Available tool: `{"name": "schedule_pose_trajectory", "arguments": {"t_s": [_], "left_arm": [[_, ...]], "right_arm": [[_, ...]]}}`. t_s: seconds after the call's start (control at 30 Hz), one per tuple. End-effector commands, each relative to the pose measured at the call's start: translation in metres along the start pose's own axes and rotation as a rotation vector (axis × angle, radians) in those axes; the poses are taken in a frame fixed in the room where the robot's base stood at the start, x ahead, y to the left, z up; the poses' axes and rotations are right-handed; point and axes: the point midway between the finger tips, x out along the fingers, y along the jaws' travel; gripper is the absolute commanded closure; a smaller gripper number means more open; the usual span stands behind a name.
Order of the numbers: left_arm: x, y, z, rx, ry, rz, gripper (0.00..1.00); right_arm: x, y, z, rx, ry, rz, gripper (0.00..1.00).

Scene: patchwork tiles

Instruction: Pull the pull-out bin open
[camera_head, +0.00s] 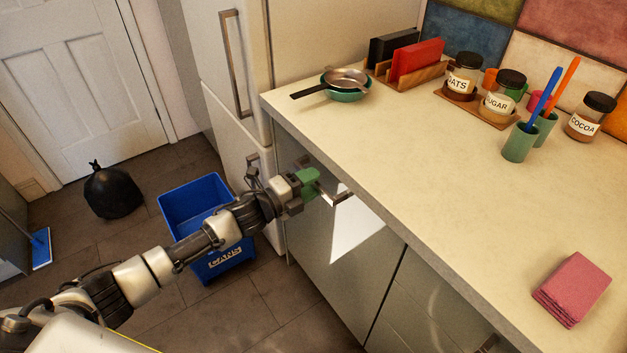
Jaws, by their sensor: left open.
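The pull-out bin's front (322,232) appears to be the tall grey-green panel under the counter, next to the fridge. It looks flush with the cabinet beside it. Its metal bar handle (341,196) sits near the panel's top edge. My left gripper (316,186) reaches in from the left with green fingers and is open at the left end of the handle. Whether the fingers surround or touch the handle is hard to tell. A bright white patch shows on the panel below the handle. My right gripper is not in view.
A blue bin marked CANS (225,262) stands on the floor below my left arm. A black bag (112,192) lies near the door. The counter (430,165) above holds a pan (345,80), jars and cups. Floor in front of the panel looks clear.

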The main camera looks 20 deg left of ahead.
Motion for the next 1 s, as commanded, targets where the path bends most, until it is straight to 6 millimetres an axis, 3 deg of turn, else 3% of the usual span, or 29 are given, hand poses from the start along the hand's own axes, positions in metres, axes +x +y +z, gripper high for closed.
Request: {"name": "schedule_pose_trajectory", "arguments": {"t_s": [0.4, 0.7, 1.0], "left_arm": [[0.0108, 0.0001, 0.0, 0.0, 0.0, 0.001, 0.55], [0.0105, 0.0002, 0.0001, 0.0, -0.001, 0.001, 1.0], [0.0102, 0.0004, 0.0002, 0.0, -0.001, 0.001, 1.0]], "right_arm": [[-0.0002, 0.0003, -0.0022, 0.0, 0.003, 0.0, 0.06], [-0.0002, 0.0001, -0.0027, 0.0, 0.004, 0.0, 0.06], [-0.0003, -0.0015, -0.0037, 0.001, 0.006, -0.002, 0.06]]}}
